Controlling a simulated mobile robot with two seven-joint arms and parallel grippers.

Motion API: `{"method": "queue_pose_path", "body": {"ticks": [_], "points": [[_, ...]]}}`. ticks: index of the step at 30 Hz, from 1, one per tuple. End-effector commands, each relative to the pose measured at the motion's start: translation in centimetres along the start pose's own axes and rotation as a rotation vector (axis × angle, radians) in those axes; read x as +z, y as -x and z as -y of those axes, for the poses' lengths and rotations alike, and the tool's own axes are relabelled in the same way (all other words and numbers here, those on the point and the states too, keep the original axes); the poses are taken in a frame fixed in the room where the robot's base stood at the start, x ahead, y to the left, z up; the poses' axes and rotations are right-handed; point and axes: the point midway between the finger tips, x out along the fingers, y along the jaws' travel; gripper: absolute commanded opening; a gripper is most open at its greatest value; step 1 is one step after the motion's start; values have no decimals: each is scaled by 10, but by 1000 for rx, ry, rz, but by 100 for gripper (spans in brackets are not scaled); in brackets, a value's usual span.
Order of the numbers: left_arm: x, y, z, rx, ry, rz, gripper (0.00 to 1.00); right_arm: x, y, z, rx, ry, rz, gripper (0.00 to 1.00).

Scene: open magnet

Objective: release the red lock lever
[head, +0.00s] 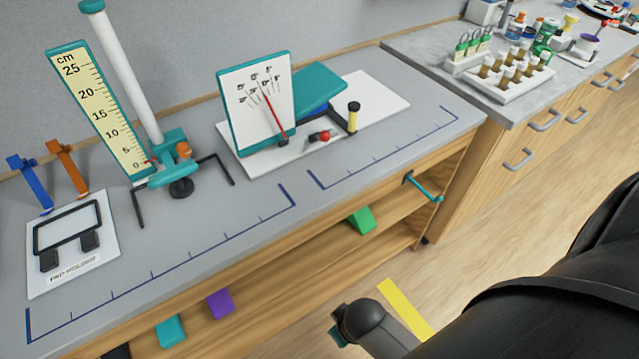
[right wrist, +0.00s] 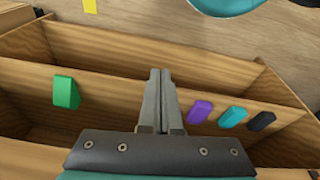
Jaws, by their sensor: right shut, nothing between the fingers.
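A small red knob on a short black lever (head: 322,136), which looks like the lock lever, sits on a white base plate (head: 385,103) on the bench. It is beside a yellow post with a black cap (head: 353,117), in front of a teal-framed dial board (head: 258,98) with a red pointer. The lever does not show in the right wrist view. My right gripper (right wrist: 160,75) is shut and empty, in front of the bench's open shelf and away from the lever. My left gripper is not in view.
A cm scale stand (head: 100,110) and pad holder (head: 72,240) stand left on the bench. A teal handle (head: 424,188) sticks out from its front. Green (head: 362,219) and purple (head: 220,303) blocks are along the shelf. The bench front strip is clear.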

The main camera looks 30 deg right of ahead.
Motion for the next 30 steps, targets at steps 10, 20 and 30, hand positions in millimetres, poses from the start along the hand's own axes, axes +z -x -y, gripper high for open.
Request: {"method": "queue_pose_path", "body": {"ticks": [10, 20, 30], "points": [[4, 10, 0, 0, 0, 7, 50, -43, 101, -5, 8, -8, -53, 0], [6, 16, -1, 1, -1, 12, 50, -55, 181, -8, 14, -13, -86, 0], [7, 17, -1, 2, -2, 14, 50, -76, 192, -27, 138, 178, -123, 0]]}}
